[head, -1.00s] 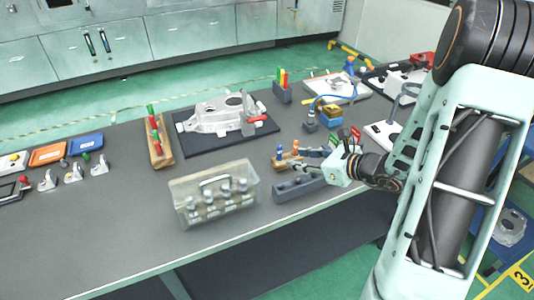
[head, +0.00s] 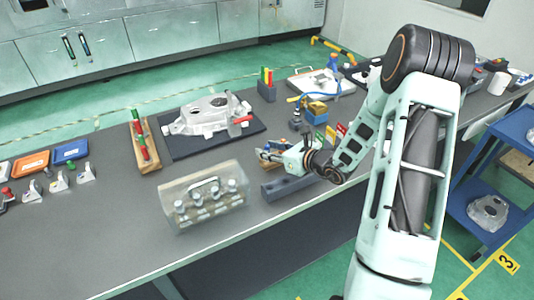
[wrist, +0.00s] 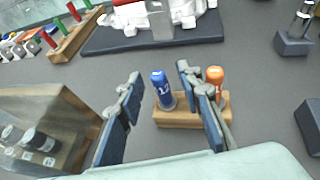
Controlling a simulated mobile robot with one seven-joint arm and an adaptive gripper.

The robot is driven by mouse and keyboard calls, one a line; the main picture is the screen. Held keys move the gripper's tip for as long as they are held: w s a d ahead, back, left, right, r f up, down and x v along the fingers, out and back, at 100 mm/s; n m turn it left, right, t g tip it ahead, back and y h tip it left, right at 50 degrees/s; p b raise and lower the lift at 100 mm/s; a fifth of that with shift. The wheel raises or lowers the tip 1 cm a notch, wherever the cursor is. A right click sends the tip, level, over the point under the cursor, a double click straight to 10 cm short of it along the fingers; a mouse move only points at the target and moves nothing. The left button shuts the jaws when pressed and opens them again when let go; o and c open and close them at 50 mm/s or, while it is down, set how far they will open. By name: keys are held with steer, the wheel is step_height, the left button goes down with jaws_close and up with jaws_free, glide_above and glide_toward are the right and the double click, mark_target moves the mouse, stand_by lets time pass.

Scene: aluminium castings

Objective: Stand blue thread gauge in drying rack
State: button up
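The blue thread gauge (wrist: 162,92) has a blue handle with white marking. It stands upright in a small wooden block (wrist: 190,118), beside an orange-handled gauge (wrist: 215,76). My gripper (wrist: 158,82) is open, its two fingers apart to the left and right of the blue gauge in the picture; I cannot tell whether either touches it. In the head view my gripper (head: 267,154) is over the wooden block and hides most of it and the gauges. A long dark grey block with recesses (head: 285,189), possibly the drying rack, lies in front of my gripper near the table edge.
A clear case with several metal plugs (head: 203,198) stands left of the grey block. A wooden rack with red and green gauges (head: 147,158) and a casting (head: 205,117) on a dark mat are behind. Bare table lies at the front left.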

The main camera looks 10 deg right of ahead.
steer(key=shift+w+a+f, duration=0.25)
steer(key=shift+w, duration=0.2)
jaws_close()
steer(key=shift+r, duration=0.15)
